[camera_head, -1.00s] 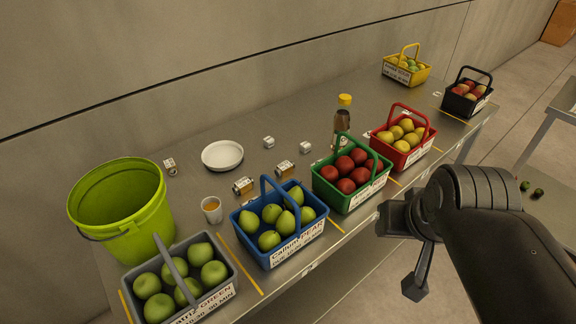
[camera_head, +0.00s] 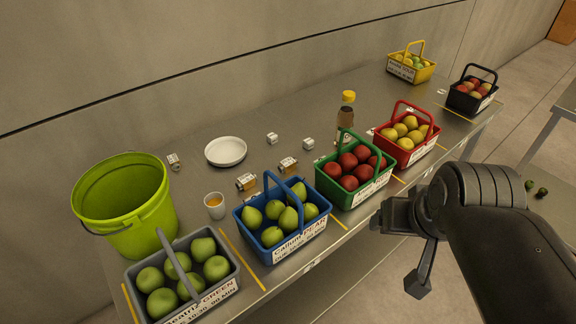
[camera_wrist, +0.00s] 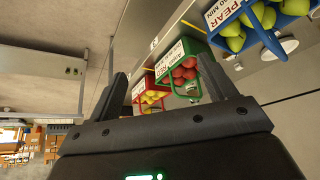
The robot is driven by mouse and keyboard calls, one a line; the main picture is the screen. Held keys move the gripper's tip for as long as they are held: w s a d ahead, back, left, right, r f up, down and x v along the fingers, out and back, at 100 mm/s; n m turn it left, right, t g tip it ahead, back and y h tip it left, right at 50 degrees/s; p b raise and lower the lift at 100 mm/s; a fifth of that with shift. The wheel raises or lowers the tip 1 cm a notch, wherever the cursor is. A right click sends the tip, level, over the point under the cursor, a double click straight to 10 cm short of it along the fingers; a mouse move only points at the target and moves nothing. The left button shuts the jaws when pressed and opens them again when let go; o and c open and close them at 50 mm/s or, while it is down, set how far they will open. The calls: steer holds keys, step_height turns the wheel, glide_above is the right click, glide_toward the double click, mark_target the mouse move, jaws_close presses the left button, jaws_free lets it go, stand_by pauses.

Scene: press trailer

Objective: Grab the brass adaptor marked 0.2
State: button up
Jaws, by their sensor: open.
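Two small brass-coloured adaptors stand on the steel table in the head view. One brass adaptor (camera_head: 246,182) is behind the blue basket's left end, and the other brass adaptor (camera_head: 288,165) is behind the blue basket's right part. Their markings are too small to read, so I cannot tell which is 0.2. My gripper (camera_wrist: 165,88) is open and empty in the wrist view, its two dark fingers apart. It is off the table's front side, away from both adaptors, which I cannot make out in the wrist view.
Baskets of fruit, including the blue basket (camera_head: 278,252) and green basket (camera_head: 352,198), line the table's front. Small silvery pieces (camera_head: 272,138) (camera_head: 308,144) (camera_head: 173,161), a white plate (camera_head: 225,165), a cup (camera_head: 214,211), a bottle (camera_head: 345,116) and a green bucket (camera_head: 158,215) stand behind.

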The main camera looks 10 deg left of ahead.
steer(key=shift+o, duration=0.5)
steer(key=shift+w, duration=0.1)
steer(key=w+a+r+n+g, duration=0.2)
steer(key=w+a+r+n, duration=0.15)
steer(key=w, duration=0.75)
steer(key=n+g, duration=0.4)
steer(key=n, duration=0.2)
glide_above(288, 162)
steer(key=shift+m, duration=0.25)
step_height(288, 162, down, 18)
steer(key=shift+s+a+r, duration=0.1)
step_height(288, 162, down, 6)
steer(key=shift+r, duration=0.25)
steer(key=c, duration=1.1)
steer(key=shift+c, duration=0.2)
